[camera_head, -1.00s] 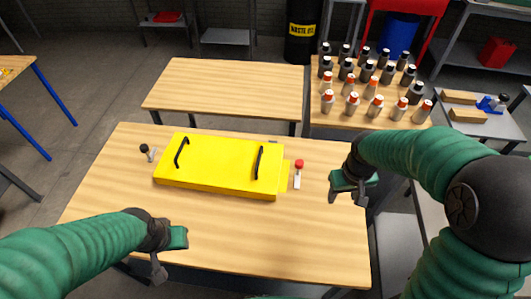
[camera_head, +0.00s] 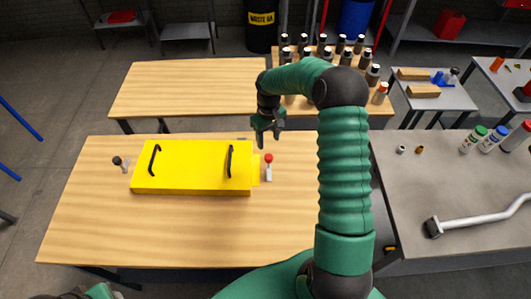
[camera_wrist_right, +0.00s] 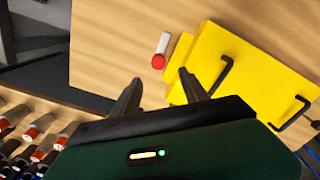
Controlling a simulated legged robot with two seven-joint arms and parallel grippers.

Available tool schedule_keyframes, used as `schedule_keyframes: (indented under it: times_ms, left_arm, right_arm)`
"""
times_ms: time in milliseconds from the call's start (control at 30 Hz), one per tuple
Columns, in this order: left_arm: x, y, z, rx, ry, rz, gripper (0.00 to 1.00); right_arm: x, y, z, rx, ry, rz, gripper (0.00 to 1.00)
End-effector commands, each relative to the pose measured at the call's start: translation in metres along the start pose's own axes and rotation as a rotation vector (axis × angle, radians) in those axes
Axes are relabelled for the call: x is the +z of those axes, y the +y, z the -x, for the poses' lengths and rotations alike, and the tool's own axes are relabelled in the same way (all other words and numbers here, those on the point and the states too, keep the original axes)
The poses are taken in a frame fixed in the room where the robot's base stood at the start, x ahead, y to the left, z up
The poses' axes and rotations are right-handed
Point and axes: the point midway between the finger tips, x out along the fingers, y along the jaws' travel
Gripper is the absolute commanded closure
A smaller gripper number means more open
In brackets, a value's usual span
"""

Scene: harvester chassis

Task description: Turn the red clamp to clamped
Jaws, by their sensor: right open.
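The red clamp (camera_head: 268,168) stands on the wooden table just right of the yellow panel (camera_head: 190,168), with a red knob and a pale body. My right gripper (camera_head: 268,136) is open and empty, above the table's back edge, just behind the clamp in the head view. In the right wrist view the clamp (camera_wrist_right: 163,45) shows beyond and roughly between the two spread fingertips (camera_wrist_right: 161,80), not touching them. Part of my left gripper (camera_head: 95,292) shows at the bottom left edge; its fingers are cut off.
A black-knobbed clamp (camera_head: 119,162) is left of the panel. The panel bears two black handles (camera_head: 229,160). Behind are an empty table (camera_head: 180,85) and several bottles (camera_head: 372,75). A grey bench (camera_head: 420,185) with a metal bar is at right. The table front is clear.

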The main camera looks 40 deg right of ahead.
Motion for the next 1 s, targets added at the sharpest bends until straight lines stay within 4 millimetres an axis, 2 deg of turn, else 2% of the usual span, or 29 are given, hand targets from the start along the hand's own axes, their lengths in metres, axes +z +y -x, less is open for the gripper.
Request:
schedule_keyframes:
  times_ms: [200, 400, 533, 767, 1000]
  left_arm:
    - [-0.003, 0.0, 0.014, 0.0, 0.0, 0.0, 0.64]
    - [-0.005, 0.0, 0.019, 0.0, 0.0, 0.0, 0.64]
    - [-0.005, 0.0, 0.02, 0.0, 0.0, 0.0, 0.64]
    - [-0.004, 0.0, 0.019, 0.0, 0.0, 0.0, 0.64]
    - [-0.005, 0.0, 0.019, 0.0, 0.0, 0.0, 0.64]
  right_arm:
    - [0.001, 0.0, -0.056, -0.003, -0.004, 0.0, 0.48]
    - [0.001, 0.0, -0.09, -0.001, 0.0, 0.0, 0.48]
    - [0.0, 0.0, -0.098, 0.0, 0.001, -0.002, 0.48]
    - [0.0, -0.001, -0.099, 0.001, 0.001, -0.001, 0.49]
    - [0.0, 0.0, -0.099, 0.0, 0.001, -0.001, 0.81]
